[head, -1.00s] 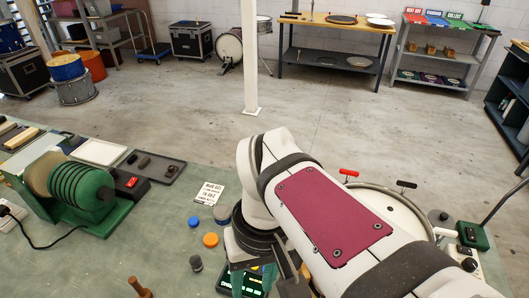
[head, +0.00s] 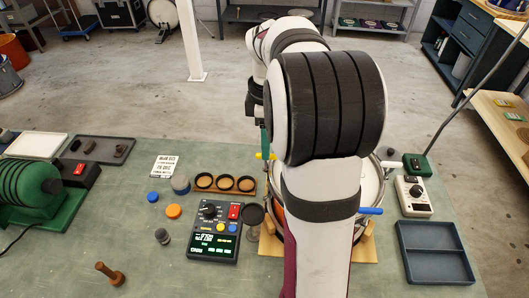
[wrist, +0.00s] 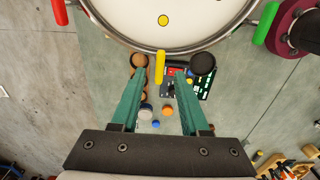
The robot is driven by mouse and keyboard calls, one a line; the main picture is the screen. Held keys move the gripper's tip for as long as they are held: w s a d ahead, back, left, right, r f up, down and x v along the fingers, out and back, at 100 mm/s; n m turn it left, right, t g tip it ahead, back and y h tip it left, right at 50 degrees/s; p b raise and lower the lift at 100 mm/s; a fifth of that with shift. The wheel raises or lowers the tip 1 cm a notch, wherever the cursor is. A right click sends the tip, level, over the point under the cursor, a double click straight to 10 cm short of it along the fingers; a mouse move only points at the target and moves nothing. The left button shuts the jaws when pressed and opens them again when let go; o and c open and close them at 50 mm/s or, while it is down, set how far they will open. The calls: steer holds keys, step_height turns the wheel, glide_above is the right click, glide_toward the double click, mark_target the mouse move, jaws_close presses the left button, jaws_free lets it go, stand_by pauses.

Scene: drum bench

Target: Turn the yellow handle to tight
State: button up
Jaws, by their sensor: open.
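The yellow handle (wrist: 159,67) sticks out from the rim of the white-headed drum (wrist: 125,18) in the wrist view. My gripper (wrist: 160,76) is open, with one green finger on each side of the handle; I cannot tell whether either touches it. My arm hides much of the drum (head: 372,188). A red handle (wrist: 60,12) and a green handle (wrist: 266,22) are on the rim, and a blue handle (head: 371,211) shows at right.
Left of the drum are a wooden tray with round cups (head: 225,185), a dark cup on a stand (head: 253,214) and a control box (head: 212,232). A cream meter box (head: 413,196) and an empty grey tray (head: 435,252) lie to the right. The bench front left is mostly clear.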

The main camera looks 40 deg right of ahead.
step_height(320, 180, down, 5)
steer(key=shift+r, duration=0.15)
jaws_close()
